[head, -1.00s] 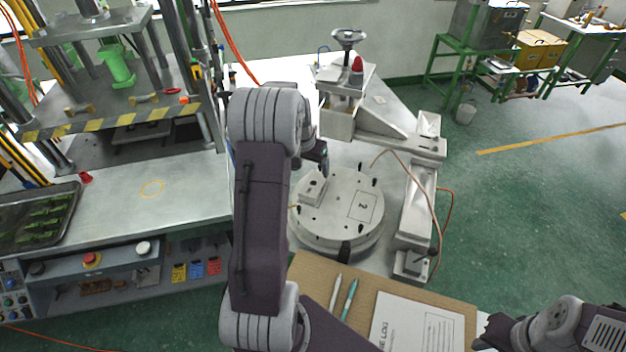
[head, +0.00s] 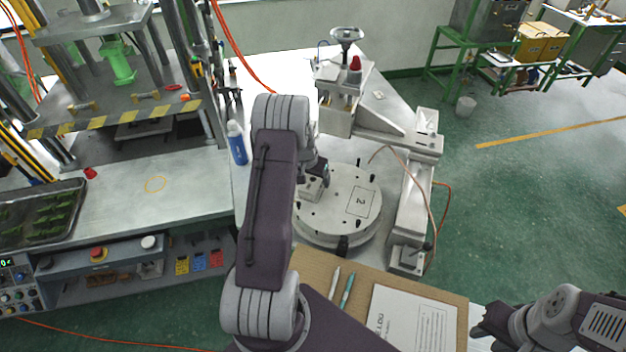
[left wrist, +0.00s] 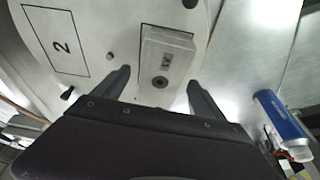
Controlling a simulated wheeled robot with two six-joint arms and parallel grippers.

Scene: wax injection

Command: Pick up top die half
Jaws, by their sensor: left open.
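The top die half (head: 309,188) is a grey metal block on the round turntable (head: 340,232), beside the outlined area marked 2. In the left wrist view the block (left wrist: 166,58) lies ahead of and between my left gripper's fingers (left wrist: 158,88), with space on both sides. In the head view my left gripper (head: 318,178) is right at the block, its fingers mostly hidden by my arm. My left gripper is open and empty. My right gripper (head: 482,332) is at the lower right, away from the turntable; its jaws are not clear.
A blue and white bottle (head: 237,143) stands left of my left arm; the left wrist view shows it too (left wrist: 282,120). An injection machine with a funnel (head: 346,40) stands behind the turntable. The press table (head: 110,200) is left.

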